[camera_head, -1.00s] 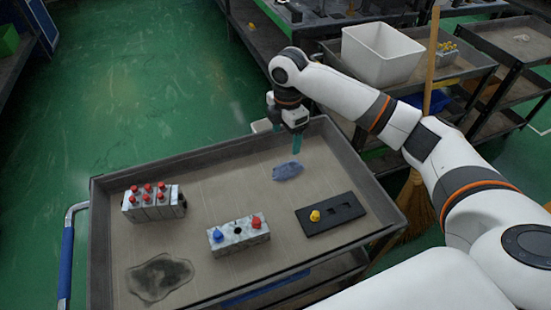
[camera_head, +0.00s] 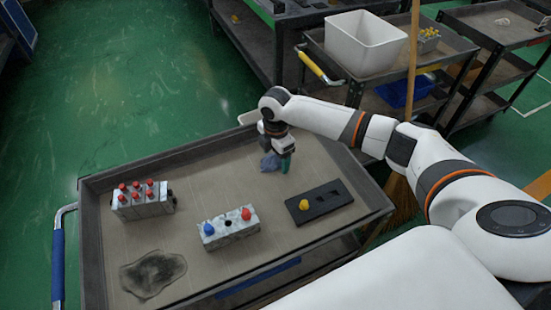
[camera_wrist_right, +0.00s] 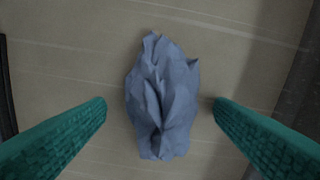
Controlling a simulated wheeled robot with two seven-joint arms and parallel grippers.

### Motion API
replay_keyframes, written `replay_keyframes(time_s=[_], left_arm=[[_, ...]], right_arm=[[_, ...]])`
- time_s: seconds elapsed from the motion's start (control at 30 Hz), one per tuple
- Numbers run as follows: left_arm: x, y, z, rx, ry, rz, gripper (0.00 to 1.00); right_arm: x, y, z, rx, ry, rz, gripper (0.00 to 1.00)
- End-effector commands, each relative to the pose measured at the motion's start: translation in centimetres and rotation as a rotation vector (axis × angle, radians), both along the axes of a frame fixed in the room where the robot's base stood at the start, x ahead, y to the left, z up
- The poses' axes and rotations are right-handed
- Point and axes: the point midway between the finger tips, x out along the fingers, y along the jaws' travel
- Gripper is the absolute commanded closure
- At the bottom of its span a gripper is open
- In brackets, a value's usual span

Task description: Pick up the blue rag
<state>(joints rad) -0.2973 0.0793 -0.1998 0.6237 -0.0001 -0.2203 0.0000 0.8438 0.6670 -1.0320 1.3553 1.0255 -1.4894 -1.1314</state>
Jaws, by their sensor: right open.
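The blue rag (camera_head: 268,162) lies crumpled on the cart tray (camera_head: 190,180) near its back right. In the right wrist view the rag (camera_wrist_right: 161,97) sits in the middle, between the two green fingers, with a gap on each side. My right gripper (camera_head: 276,166) is right at the rag, pointing down, and is open around it in the picture; in the right wrist view its fingertips (camera_wrist_right: 160,104) are wide apart. In the head view the gripper hides part of the rag. My left gripper is not in view.
On the tray stand a grey block with several red knobs (camera_head: 143,200), a block with a blue and a red knob (camera_head: 229,228), and a black plate (camera_head: 320,203) with a yellow knob. A dark stain (camera_head: 153,273) lies front left. The tray has raised rims.

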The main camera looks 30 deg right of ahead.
Motion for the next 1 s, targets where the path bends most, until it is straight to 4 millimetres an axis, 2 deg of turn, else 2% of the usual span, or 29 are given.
replay_keyframes(time_s=[0.17,0.27,0.47,0.5,0.83,1.0], left_arm=[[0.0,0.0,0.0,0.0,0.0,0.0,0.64],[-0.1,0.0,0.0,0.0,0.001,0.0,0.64],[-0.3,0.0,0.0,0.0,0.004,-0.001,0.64],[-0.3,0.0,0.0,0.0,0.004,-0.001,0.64],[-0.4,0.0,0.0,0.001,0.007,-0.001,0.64],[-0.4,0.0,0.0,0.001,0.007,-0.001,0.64]], right_arm=[[0.0,0.0,0.0,0.0,0.0,0.001,0.23],[0.0,0.0,0.0,0.0,-0.001,0.0,0.36],[0.0,0.0,0.0,0.0,-0.001,0.0,0.69],[0.0,0.0,0.0,0.0,-0.001,0.0,0.71],[0.1,0.0,0.3,0.0,-0.002,0.0,0.71],[0.1,0.0,2.6,0.001,-0.006,0.001,0.71]])
